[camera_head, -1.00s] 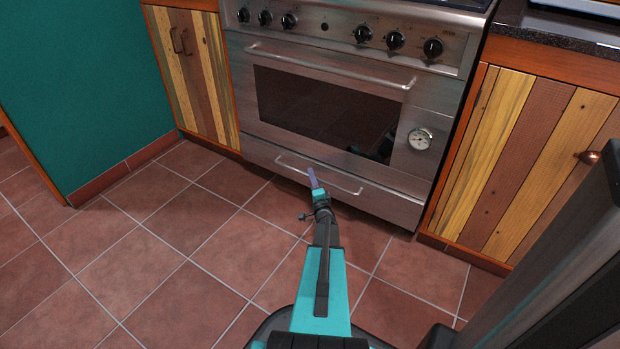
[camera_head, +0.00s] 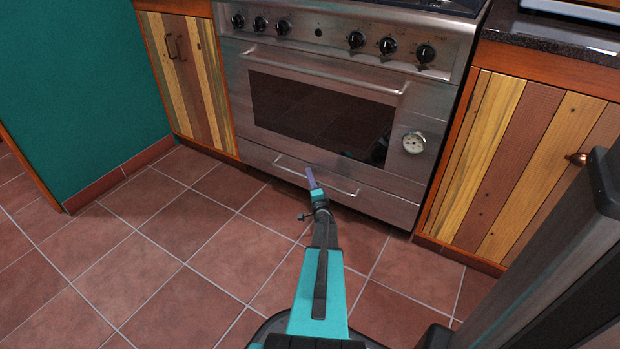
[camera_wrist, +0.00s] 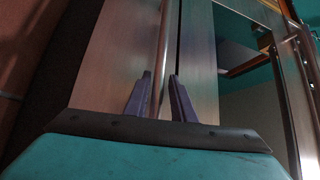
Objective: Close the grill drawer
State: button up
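The grill drawer (camera_head: 385,203) is the low steel front at the bottom of the oven, with a thin bar handle (camera_head: 335,188). It looks shut or nearly flush; I cannot tell if a small gap stays open. My gripper (camera_head: 309,175) is at the left-middle part of this handle. In the wrist view, the two purple fingers of my gripper (camera_wrist: 160,75) stand apart with the handle bar (camera_wrist: 164,40) showing between them. I cannot tell whether the fingertips reach around the bar or touch it. A dark seam runs beside the drawer front (camera_wrist: 125,50) there.
The oven door (camera_head: 320,115) with its own bar handle is above the drawer and looks shut. Wooden cabinets stand left (camera_head: 190,85) and right (camera_head: 520,160) of the oven. The tiled floor (camera_head: 160,260) is clear to the left.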

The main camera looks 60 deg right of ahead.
jog(key=shift+f, duration=0.3)
jog(key=p+v, duration=0.4)
jog(key=v, duration=0.9)
jog(key=shift+s+a+r, duration=0.15)
jog(key=shift+s+a, duration=0.15)
